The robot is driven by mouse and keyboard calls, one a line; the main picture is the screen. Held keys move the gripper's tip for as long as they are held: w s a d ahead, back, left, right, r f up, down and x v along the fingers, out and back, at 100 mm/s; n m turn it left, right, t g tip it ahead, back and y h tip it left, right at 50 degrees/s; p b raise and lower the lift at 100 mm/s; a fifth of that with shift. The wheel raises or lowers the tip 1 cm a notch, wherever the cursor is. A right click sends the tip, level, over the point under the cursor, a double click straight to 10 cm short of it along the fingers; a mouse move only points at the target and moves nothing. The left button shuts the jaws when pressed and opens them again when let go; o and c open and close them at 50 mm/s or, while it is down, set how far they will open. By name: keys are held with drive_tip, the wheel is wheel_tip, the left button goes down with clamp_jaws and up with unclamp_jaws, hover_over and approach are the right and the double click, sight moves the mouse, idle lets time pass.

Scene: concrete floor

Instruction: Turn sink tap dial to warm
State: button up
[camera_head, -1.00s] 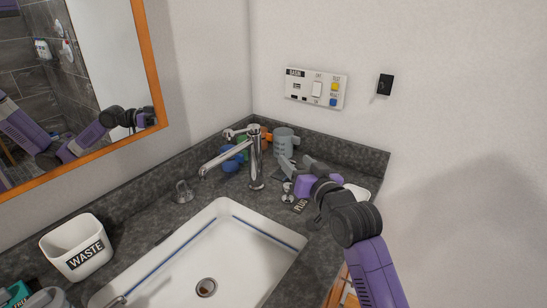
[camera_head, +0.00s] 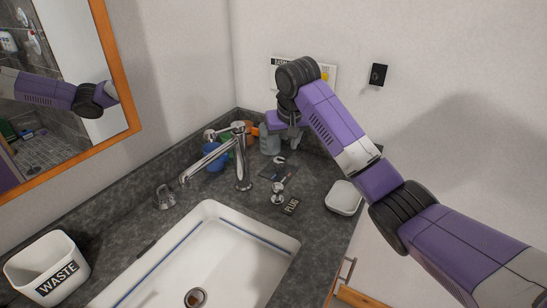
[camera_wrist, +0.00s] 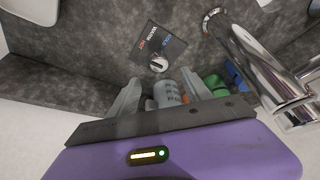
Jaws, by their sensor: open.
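The tap dial (camera_wrist: 158,62) is a small round metal knob with a pale mark. It sits on a dark plate (camera_wrist: 157,46) with HOT, WARM and other small lettering, on the counter. In the head view the dial (camera_head: 279,161) is behind the plug knob. The chrome tap (camera_head: 241,160) stands to the dial's left there and shows at the right of the wrist view (camera_wrist: 255,62). My gripper (camera_head: 291,140) is open above the counter's back corner, apart from the dial. In the wrist view its two grey fingers (camera_wrist: 161,86) are spread below the dial, with nothing gripped.
A grey cup (camera_head: 269,140) and green and blue items (camera_head: 213,157) stand in the back corner. A plug knob (camera_head: 277,193), soap dish (camera_head: 344,197) and white sink (camera_head: 205,265) are nearer. A waste bin (camera_head: 45,265) is at left. My arm partly hides the wall panel (camera_head: 328,78).

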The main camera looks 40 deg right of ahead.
sight(279, 159)
drive_tip(key=x, duration=0.7)
drive_tip(key=shift+f, duration=0.4)
drive_tip(key=shift+c, duration=0.5)
clamp_jaws()
